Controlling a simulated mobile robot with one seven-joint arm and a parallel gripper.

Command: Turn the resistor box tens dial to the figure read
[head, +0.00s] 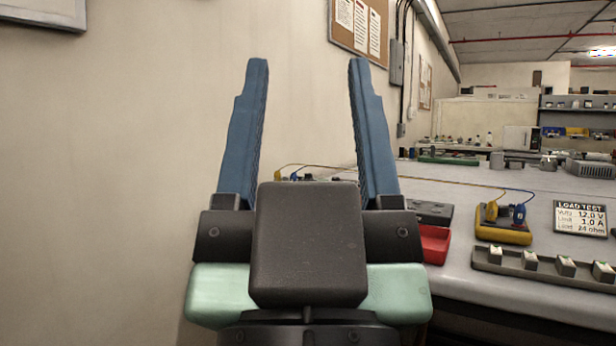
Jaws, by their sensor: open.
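My gripper (309,66) stands upright in the foreground, its two blue fingers wide apart with nothing between them. It is left of the bench items and hides part of the bench's left end. No resistor box or tens dial can be made out. A yellow plug (279,174) and small dark parts show low between the fingers; what they sit on is hidden. A card (580,217) on the bench at right reads "LOAD TEST", 12.0 V, 1.0 A and 24 ohm.
Yellow and blue leads run across the grey bench (470,181) to a yellow unit (503,233). A red tray (434,244), a dark flat item (431,212) and a grey strip with several white-topped blocks (542,271) lie near the front edge. A bare wall (110,150) fills the left.

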